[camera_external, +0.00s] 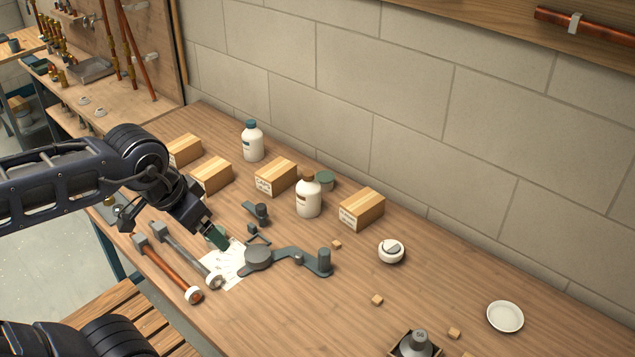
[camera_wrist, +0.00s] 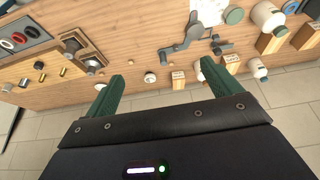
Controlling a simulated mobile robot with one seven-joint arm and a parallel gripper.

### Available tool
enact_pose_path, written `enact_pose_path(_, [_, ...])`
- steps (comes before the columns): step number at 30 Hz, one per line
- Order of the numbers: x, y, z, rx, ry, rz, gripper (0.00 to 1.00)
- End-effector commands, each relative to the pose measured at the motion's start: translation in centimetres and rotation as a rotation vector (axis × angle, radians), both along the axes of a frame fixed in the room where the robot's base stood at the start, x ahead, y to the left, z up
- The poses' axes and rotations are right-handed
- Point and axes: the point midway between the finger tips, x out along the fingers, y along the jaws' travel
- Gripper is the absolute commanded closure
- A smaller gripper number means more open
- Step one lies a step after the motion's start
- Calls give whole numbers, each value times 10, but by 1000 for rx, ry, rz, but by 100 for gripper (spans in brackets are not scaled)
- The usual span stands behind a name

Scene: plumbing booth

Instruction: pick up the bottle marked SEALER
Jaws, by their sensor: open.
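Two white bottles stand upright on the bench in the external view: one with a brown cap (camera_external: 308,198) among wooden blocks, one with a teal cap (camera_external: 252,145) near the wall. Their labels are too small to read, so I cannot tell which is marked SEALER. In the wrist view, one white bottle (camera_wrist: 257,66) is right of the fingers and another (camera_wrist: 265,15) is at the upper right. My gripper (camera_wrist: 163,87) is open and empty in the wrist view. In the external view it is tilted down above a white paper (camera_external: 232,268), apart from the bottles.
Several wooden blocks (camera_external: 276,176) flank the bottles. A grey linkage (camera_external: 290,254) lies in front of the brown-capped bottle. Two rod-like tools (camera_external: 170,270) lie at the front left. A white dish (camera_external: 505,316) is at right. The block wall (camera_external: 400,110) closes the back.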

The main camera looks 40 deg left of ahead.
Motion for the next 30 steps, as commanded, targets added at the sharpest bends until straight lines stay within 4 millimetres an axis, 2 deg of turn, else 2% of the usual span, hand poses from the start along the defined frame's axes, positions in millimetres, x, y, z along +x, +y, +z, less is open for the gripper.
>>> enact_pose_path(5, [23, 2, 6, 6, 18, -41, 10])
enact_pose_path(17, [124, 16, 15, 13, 64, -229, 10])
enact_pose_path(24, [188, 34, 6, 12, 78, -340, 10])
enact_pose_path(30, [241, 55, -10, 8, 79, -429, 10])
